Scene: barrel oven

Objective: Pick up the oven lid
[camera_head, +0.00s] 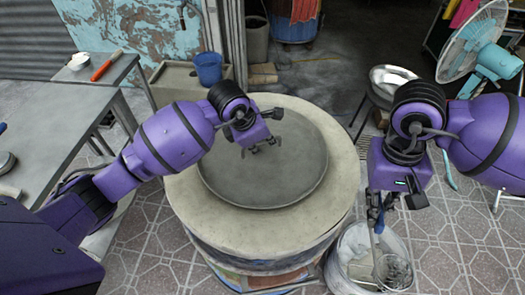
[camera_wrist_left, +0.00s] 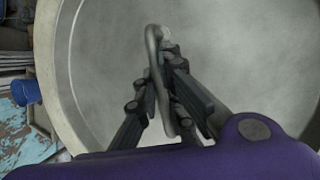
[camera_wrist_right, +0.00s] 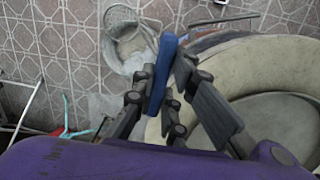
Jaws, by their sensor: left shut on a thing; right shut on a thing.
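The oven lid (camera_head: 232,176) is a round grey metal disc lying on top of the barrel oven (camera_head: 190,207); I cannot tell whether it is slightly raised. My left gripper (camera_head: 262,148) is over the lid's middle. In the left wrist view its fingers (camera_wrist_left: 166,95) are shut on the lid's upright loop handle (camera_wrist_left: 154,42). My right gripper (camera_head: 380,205) is right of the oven, above a bucket. In the right wrist view its fingers (camera_wrist_right: 163,98) are shut on a blue handle (camera_wrist_right: 159,75) of a tool whose lower end hangs towards the bucket.
A pale bucket (camera_head: 340,278) with grey contents stands on the tiled floor against the oven's right side. A grey metal table (camera_head: 60,125) is at the left. A blue bucket (camera_head: 208,68) is behind the oven. A fan (camera_head: 478,40) and a metal bowl (camera_head: 392,76) are at the back right.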

